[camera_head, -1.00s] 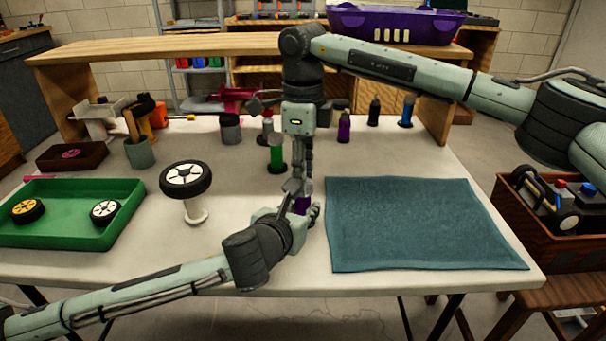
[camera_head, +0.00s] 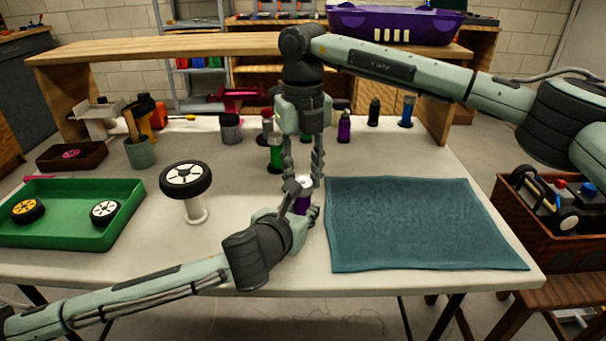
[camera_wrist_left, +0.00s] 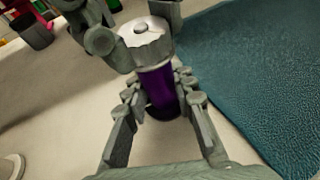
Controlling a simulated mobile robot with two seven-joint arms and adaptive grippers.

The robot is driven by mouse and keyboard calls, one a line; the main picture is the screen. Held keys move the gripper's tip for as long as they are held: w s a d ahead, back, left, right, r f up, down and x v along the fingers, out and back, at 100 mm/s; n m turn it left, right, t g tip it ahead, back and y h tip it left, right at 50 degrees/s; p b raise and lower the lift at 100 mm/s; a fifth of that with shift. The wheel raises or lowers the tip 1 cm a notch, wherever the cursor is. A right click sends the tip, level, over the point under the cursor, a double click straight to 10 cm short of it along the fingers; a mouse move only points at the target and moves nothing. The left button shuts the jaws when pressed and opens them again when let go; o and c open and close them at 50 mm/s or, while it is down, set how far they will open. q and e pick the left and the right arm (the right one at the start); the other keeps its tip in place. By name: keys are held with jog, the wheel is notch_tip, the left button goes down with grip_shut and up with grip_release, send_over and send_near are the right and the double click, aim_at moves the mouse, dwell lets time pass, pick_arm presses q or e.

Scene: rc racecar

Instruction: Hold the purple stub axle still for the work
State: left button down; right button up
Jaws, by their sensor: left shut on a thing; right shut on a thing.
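The purple stub axle (camera_head: 301,206) stands upright on the table left of the teal mat, with a pale metal piece (camera_head: 304,181) at its top. In the left wrist view, the purple body (camera_wrist_left: 157,90) is between the fingers of my left gripper (camera_wrist_left: 161,98), which is shut on it low down. The metal top (camera_wrist_left: 146,42) shows a round stud in its middle. My right gripper (camera_head: 303,178) points down from above, its fingers on either side of the metal top and shut on it. The fingers hide part of the axle.
The teal mat (camera_head: 420,222) lies close on the right. A wheel on a white stand (camera_head: 186,180) and a green tray (camera_head: 70,236) with two wheels are at left. Several bottles and a green-banded pot (camera_head: 275,155) stand behind. The front table strip is mostly clear.

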jog(key=m, duration=1.5)
jog(key=shift+m, duration=0.3)
jog(key=m, duration=0.5)
pick_arm(q)
jog(key=shift+f, duration=0.1)
pick_arm(e)
jog(key=m, duration=0.5)
jog(key=shift+m, duration=0.4)
jog(key=o, duration=1.2)
jog(key=shift+c, duration=0.2)
